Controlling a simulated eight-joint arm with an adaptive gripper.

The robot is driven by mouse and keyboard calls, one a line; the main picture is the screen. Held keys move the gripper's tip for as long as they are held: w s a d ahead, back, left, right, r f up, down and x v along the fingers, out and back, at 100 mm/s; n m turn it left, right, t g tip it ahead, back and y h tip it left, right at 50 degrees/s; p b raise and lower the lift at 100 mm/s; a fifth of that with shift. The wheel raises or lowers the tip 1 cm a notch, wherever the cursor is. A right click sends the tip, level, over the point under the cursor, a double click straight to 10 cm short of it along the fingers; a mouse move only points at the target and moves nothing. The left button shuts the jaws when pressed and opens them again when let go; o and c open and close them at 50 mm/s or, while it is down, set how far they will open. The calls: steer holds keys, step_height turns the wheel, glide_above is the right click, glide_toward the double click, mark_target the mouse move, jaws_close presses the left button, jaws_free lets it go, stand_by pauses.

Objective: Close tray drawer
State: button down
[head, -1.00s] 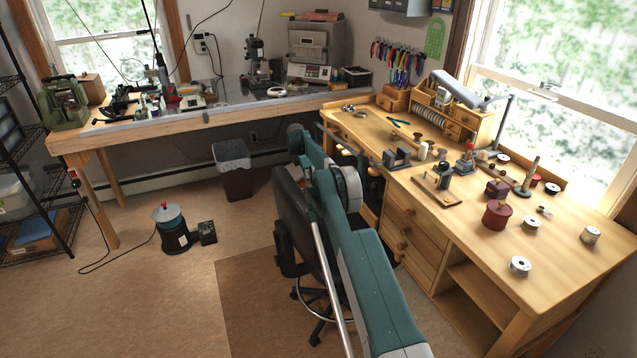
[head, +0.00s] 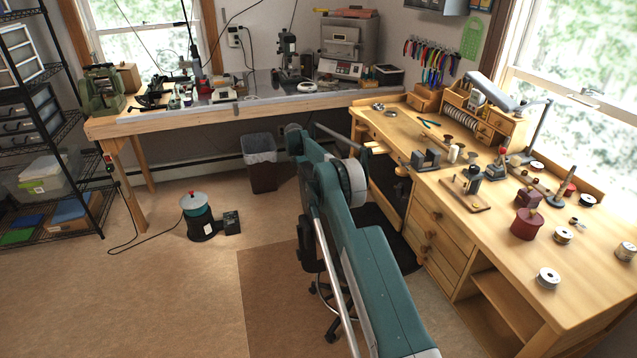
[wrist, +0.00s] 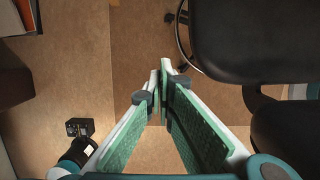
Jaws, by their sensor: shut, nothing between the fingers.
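My gripper (wrist: 162,78) shows in the wrist view with its green-padded fingers shut at the tips, nothing between them. It is above the floor, left of the black chair (wrist: 250,35). In the head view my arm reaches toward the space between the two benches, and I cannot make out the fingers. The wooden jeweler's bench (head: 480,225) stands on the right, with a column of drawers (head: 436,238) in its front. The space under its left part is dark and partly hidden by my arm. I cannot tell there which part is the tray drawer or how far it is out.
The chair stands close by my arm, mostly hidden behind it in the head view. A waste bin (head: 260,160) stands under the long bench (head: 200,116). Open floor lies front left.

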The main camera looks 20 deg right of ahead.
steer(key=p+v, duration=0.1)
steer(key=v, duration=0.6)
steer(key=shift+r, duration=0.1)
stand_by(0.4)
steer(key=s+d+r+h+p, duration=0.1)
steer(key=s+d+r+p, duration=0.1)
steer(key=s+d, duration=1.8)
steer(key=shift+s+h, duration=0.2)
steer(key=shift+h, duration=0.1)
